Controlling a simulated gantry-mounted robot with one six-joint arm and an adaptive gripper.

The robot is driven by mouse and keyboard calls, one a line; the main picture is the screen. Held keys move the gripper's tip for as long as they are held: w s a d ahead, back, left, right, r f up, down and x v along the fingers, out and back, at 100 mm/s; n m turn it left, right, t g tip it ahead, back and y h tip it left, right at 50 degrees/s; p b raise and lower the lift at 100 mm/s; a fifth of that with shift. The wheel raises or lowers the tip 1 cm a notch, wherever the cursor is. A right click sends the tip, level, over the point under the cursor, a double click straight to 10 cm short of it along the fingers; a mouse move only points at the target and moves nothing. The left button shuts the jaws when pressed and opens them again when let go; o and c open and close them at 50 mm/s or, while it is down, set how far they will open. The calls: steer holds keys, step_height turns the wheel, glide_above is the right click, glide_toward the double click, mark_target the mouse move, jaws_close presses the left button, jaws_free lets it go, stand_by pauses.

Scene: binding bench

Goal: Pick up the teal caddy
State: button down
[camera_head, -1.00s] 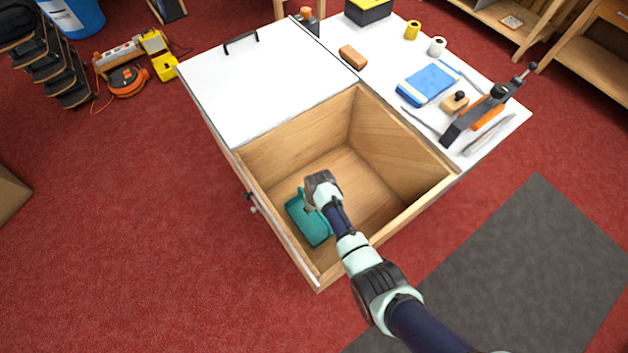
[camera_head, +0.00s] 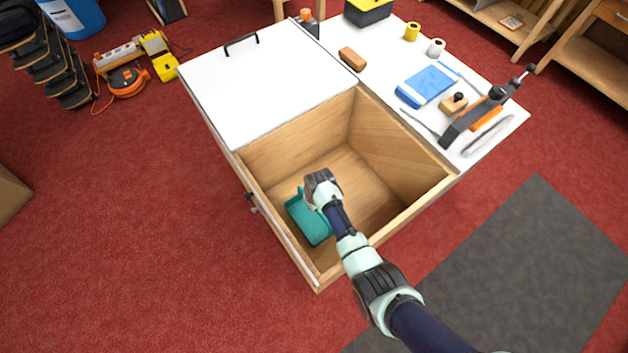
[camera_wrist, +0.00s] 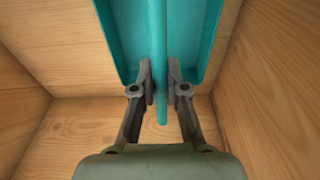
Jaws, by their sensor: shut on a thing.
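The teal caddy (camera_head: 309,221) is inside the open wooden compartment of the bench, near its left wall in the head view. My gripper (camera_wrist: 160,82) reaches down into the compartment and is shut on the caddy's upright middle divider, one finger on each side. In the wrist view the caddy (camera_wrist: 123,32) extends away from the fingers, with a trough on either side of the divider. My arm hides part of the caddy in the head view. I cannot tell whether the caddy touches the compartment floor.
Wooden walls (camera_head: 408,140) enclose the compartment closely. A white lid panel (camera_head: 265,80) lies behind the opening. The white worktop (camera_head: 380,55) at right holds a blue packet (camera_head: 428,84), a brown block (camera_head: 352,58) and a black-and-orange tool (camera_head: 484,115). Red floor surrounds the bench.

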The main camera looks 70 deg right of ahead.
step_height(320, 180, up, 19)
steer(key=p, duration=0.7)
steer(key=shift+f+p, duration=0.2)
steer(key=shift+p, duration=0.15)
